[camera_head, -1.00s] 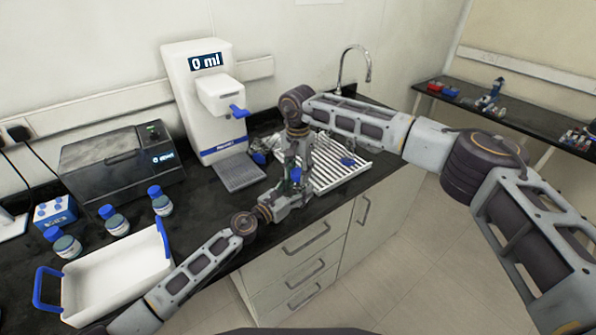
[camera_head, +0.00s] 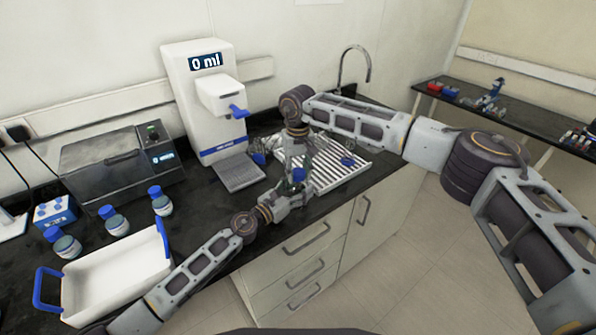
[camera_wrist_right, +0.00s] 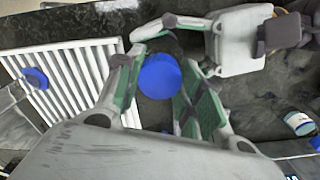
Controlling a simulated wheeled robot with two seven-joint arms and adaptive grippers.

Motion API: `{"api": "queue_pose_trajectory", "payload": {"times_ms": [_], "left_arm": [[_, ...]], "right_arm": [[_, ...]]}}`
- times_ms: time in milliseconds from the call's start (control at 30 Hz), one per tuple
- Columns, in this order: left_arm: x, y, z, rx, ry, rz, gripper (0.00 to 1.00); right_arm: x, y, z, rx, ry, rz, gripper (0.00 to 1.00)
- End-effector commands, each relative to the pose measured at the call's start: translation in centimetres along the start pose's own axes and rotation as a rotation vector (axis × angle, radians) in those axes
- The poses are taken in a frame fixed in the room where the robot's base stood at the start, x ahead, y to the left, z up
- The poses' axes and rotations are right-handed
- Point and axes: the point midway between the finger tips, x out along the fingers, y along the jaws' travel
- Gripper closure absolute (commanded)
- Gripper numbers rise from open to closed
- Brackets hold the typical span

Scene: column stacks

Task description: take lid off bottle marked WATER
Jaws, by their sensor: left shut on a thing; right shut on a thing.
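A blue lid (camera_head: 299,174) shows between my two grippers, over the counter in front of the drying rack. In the right wrist view the round lid (camera_wrist_right: 159,78) sits between the green-padded fingers of my right gripper (camera_wrist_right: 155,85), which is shut on it from above. My left gripper (camera_head: 290,198) comes in from the left, low beside the lid, and is shut on the bottle under it. The bottle body is mostly hidden by the grippers. I cannot read its label or tell whether the lid is apart from it.
Several blue-capped bottles (camera_head: 117,221) and a white tray (camera_head: 112,282) are at the left.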

Motion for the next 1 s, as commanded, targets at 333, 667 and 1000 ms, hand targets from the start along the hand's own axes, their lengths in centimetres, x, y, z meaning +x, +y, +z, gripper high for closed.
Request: {"api": "queue_pose_trajectory", "payload": {"times_ms": [333, 667, 1000], "left_arm": [[0.01, -0.25, -0.09, -0.001, 0.001, -0.005, 1.0], [0.0, -0.24, -0.09, -0.001, 0.001, -0.004, 1.0], [0.0, -0.16, -0.09, -0.001, 0.001, -0.003, 1.0]], "right_arm": [[-0.07, 0.05, -0.08, -0.268, 0.003, 0.0, 0.91], [-0.07, 0.05, -0.07, -0.321, 0.003, 0.0, 0.91], [-0.05, 0.03, -0.04, -0.319, 0.001, 0.0, 0.41]]}}
